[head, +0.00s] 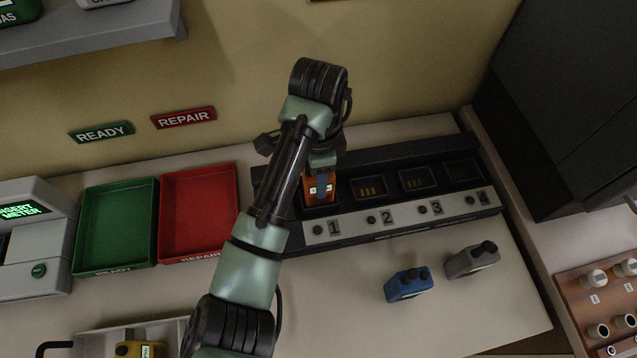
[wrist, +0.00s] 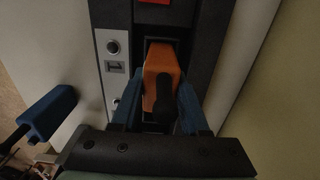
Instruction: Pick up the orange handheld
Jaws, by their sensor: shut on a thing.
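The orange handheld (head: 318,188) is in slot 1 of the black charging rack (head: 384,222), at the rack's left end. In the wrist view the orange handheld (wrist: 161,82) stands in its dark slot beside the label 1, with its dark knob toward me. My gripper (head: 322,176) is at slot 1 and reaches down from above. In the wrist view my gripper (wrist: 158,108) has its blue fingers on both sides of the handheld, shut on it. The lower part of the handheld is hidden in the slot.
Slots 2 to 4 look empty of handhelds. A blue handheld (head: 409,284) and a grey handheld (head: 472,260) lie in front of the rack. A red tray (head: 199,254) and a green tray (head: 116,264) are at left. A yellow handheld (head: 140,349) is at the bottom edge.

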